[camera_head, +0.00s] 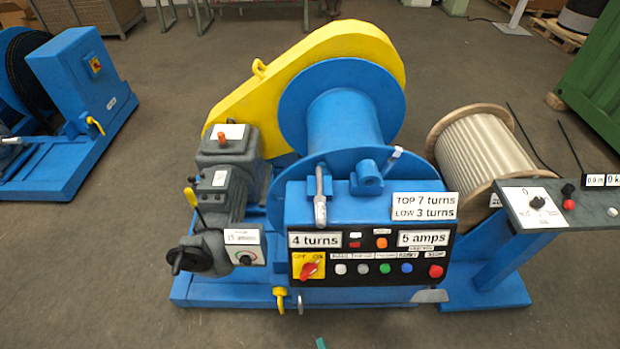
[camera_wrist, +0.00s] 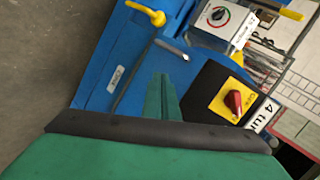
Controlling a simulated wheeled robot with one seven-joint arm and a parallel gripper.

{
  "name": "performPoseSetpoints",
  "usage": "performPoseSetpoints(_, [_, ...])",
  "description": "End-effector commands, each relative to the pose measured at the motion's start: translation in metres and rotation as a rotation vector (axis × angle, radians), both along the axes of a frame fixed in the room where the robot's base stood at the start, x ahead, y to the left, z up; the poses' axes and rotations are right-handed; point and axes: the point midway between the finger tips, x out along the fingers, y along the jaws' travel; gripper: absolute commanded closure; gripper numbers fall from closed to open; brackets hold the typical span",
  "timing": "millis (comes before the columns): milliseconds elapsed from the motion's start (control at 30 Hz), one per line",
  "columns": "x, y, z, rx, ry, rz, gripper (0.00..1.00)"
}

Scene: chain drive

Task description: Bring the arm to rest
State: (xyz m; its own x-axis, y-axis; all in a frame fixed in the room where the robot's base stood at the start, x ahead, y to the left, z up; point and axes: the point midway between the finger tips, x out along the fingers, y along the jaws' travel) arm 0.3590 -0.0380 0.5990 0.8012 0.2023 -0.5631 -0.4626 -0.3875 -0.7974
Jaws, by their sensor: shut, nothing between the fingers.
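My gripper (camera_wrist: 160,84) shows in the wrist view with its green fingers together and nothing between them. It points toward the blue base of the winch machine (camera_head: 340,215), left of the red switch on a yellow plate (camera_wrist: 232,100). I cannot tell how far the fingertips are from the base. In the head view only a small green tip shows at the bottom edge, in front of the machine. The rest of my arm is out of that view.
A control panel (camera_head: 365,270) with a switch and several buttons faces me. A wooden cable reel (camera_head: 485,145) and a grey control stand (camera_head: 545,210) are at right. Another blue machine (camera_head: 85,85) stands at left. Bare floor (camera_head: 150,250) lies between the machines.

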Motion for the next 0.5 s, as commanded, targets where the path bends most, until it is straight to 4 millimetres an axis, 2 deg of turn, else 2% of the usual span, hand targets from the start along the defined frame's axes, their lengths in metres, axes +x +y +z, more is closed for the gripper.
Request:
performPoseSetpoints(33, [-0.014,0.006,0.001,-0.059,0.015,0.010,1.00])
performPoseSetpoints(100, [-0.030,0.007,0.004,-0.150,0.027,0.018,1.00])
performPoseSetpoints(267, [-0.062,0.006,0.027,-0.361,0.021,0.046,1.00])
performPoseSetpoints(367, [-0.079,0.006,0.049,-0.493,-0.003,0.074,1.00])
performPoseSetpoints(500, [-0.096,0.006,0.091,-0.672,-0.068,0.119,1.00])
